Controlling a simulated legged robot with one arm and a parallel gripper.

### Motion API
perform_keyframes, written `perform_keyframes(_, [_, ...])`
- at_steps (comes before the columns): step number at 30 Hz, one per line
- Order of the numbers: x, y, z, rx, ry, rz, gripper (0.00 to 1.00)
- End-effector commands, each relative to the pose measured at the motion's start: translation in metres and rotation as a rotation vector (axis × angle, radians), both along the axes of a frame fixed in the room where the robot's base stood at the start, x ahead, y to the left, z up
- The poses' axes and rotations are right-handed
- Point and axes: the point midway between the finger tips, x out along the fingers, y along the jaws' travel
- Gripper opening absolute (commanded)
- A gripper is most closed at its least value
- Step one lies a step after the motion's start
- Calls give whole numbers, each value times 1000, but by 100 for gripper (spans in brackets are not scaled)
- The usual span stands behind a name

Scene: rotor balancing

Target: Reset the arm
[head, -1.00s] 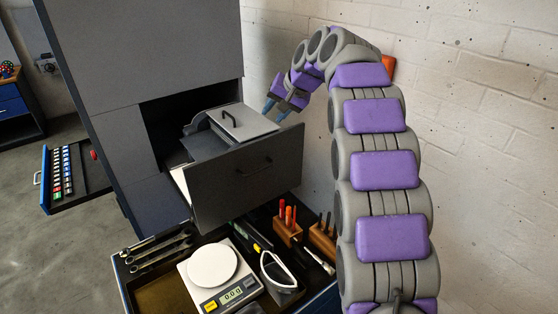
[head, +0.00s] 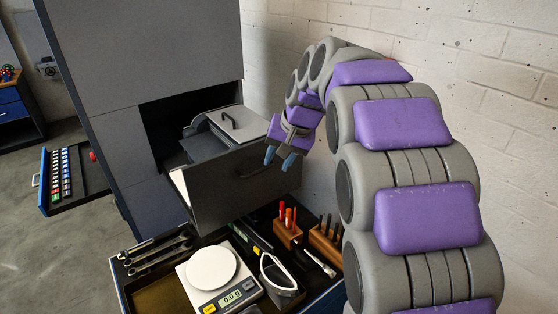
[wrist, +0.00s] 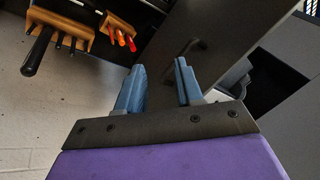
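My gripper (head: 281,158) is at the end of my purple and grey arm, in the middle of the head view. Its blue fingertips hang downward just in front of the open drawer's grey front panel (head: 232,190). In the wrist view my gripper (wrist: 161,85) shows two blue fingers spread apart with nothing between them. The arm arches up from the lower right and bends down at the wrist.
Below lies an open tool drawer with wrenches (head: 155,255), a scale (head: 212,272) and wooden holders (head: 287,236) of tools. A white brick wall (head: 480,60) stands to the right. A drawer of small bottles (head: 62,180) is open at left.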

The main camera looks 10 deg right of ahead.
Motion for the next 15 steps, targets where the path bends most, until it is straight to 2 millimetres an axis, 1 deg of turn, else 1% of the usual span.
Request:
perform_keyframes(3, [-5,1,-2,-3,5,3,36])
perform_keyframes(12, [-6,1,-2,-4,6,4,36])
perform_keyframes(15, [-10,2,-3,-7,10,6,36])
